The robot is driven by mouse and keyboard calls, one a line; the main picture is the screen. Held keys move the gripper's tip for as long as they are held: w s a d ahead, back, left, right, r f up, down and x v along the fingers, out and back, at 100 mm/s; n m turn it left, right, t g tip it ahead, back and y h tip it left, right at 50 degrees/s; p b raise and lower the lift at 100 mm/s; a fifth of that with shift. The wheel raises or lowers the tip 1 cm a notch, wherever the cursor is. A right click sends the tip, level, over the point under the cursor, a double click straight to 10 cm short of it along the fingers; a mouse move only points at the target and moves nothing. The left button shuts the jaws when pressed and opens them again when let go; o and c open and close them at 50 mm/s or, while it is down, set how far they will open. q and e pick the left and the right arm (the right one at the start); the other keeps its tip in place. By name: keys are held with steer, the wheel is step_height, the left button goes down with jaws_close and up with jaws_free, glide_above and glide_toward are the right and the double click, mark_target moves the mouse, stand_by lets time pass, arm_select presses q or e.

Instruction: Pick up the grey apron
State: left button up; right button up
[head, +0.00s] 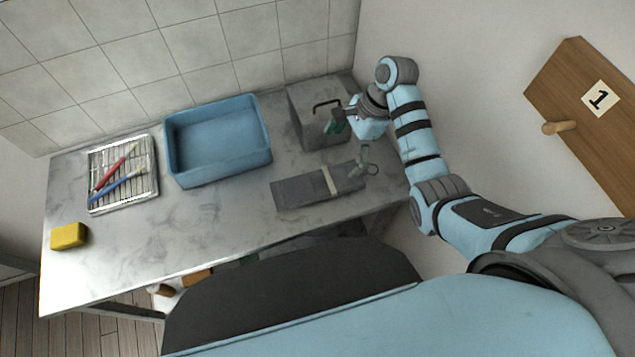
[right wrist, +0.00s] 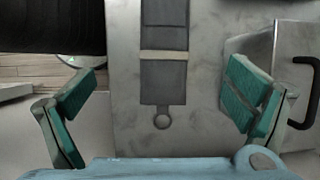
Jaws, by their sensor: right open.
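The grey apron (head: 300,192) lies folded flat on the table's right part, with a pale band around it and a loop at its right end. In the right wrist view the apron (right wrist: 164,82) runs down the middle, its loop lowest. My right gripper (head: 349,145) is open and empty above the table, by the apron's loop end. In the right wrist view its two green-padded fingers are wide apart, one on each side of the apron and not touching it. My left gripper is not in view.
A grey box (head: 306,125) with a dark handle stands close behind the apron. A blue bin (head: 190,181) is left of it, then a rack (head: 94,201) with brushes and a yellow sponge (head: 68,236). A wooden board (head: 560,85) with a peg hangs on the right wall. The table's front middle is clear.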

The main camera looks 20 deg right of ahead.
mark_target(318, 183)
steer(key=b+x, duration=0.1)
steer(key=x, duration=0.3)
steer(key=b+x, duration=0.1)
steer(key=x, duration=0.4)
steer(key=b+x, duration=0.1)
steer(key=x, duration=0.4)
steer(key=shift+w+a, duration=0.1)
steer(key=shift+w, duration=0.3)
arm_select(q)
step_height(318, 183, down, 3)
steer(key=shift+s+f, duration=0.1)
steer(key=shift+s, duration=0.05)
arm_select(e)
steer(key=shift+r, duration=0.1)
